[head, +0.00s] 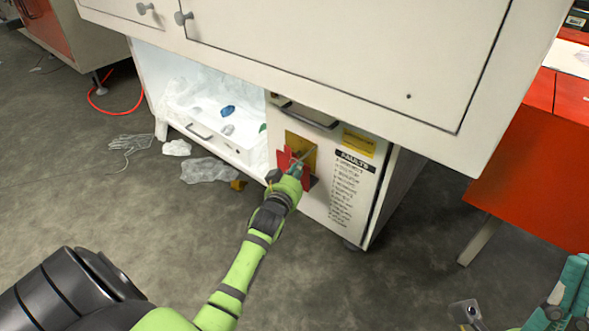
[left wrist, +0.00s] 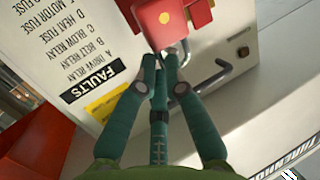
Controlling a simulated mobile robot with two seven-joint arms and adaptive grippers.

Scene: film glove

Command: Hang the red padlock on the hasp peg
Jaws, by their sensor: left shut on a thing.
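The red padlock (left wrist: 160,24) is a red block with a yellow dot in the left wrist view. My left gripper (left wrist: 172,58) is shut on it, with its teal fingers together at the padlock's near edge. In the head view, the red padlock (head: 284,160) is in front of the yellow hasp plate (head: 300,143) on the cabinet front. A thin grey rod shows by the plate; I cannot tell if it is the peg or the shackle. Whether the padlock touches the peg is hidden. My right gripper (head: 568,292) is partly in view at the lower right.
The white cabinet front bears a FAULTS list (head: 355,160), a yellow label (head: 359,142) and a drawer handle (left wrist: 215,77). An overhanging white cabinet (head: 330,50) is above. A glove (head: 130,142) and clear film (head: 208,171) lie on the floor. An orange-red cabinet (head: 535,165) stands right.

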